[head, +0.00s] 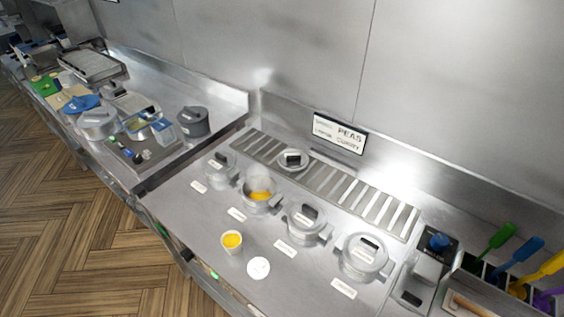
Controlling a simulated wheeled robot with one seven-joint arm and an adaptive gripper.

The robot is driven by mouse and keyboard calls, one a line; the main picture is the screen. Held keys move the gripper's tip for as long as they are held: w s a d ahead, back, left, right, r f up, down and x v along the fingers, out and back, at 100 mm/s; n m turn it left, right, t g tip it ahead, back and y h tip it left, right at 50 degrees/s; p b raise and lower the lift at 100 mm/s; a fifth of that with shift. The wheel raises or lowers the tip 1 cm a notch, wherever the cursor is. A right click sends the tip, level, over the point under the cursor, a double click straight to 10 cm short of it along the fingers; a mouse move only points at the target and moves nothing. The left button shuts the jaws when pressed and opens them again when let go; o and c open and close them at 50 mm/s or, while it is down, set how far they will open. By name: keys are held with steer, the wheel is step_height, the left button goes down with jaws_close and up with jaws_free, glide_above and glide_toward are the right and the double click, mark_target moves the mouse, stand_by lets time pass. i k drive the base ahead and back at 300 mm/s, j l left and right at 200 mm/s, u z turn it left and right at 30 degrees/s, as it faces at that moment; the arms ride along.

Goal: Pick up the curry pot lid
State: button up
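A grey round lid with a dark handle (293,159) lies on the slatted strip behind the row of pots. In front of it stands an open grey pot (260,203) with yellow contents. A lidded pot (220,168) stands to its left, and two more lidded pots, one in the middle (306,226) and one at the right (363,262), stand to its right. The small labels in front of the pots are too small to read, so I cannot tell for certain which lid is the curry one. My gripper is not in view.
A cup with yellow contents (232,242) and a white disc (258,268) stand near the front edge. Coloured-handled utensils (520,258) are at right. The left counter is crowded; the wooden floor (70,230) is clear.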

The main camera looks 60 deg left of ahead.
mark_target(291, 160)
steer(key=u, duration=2.1)
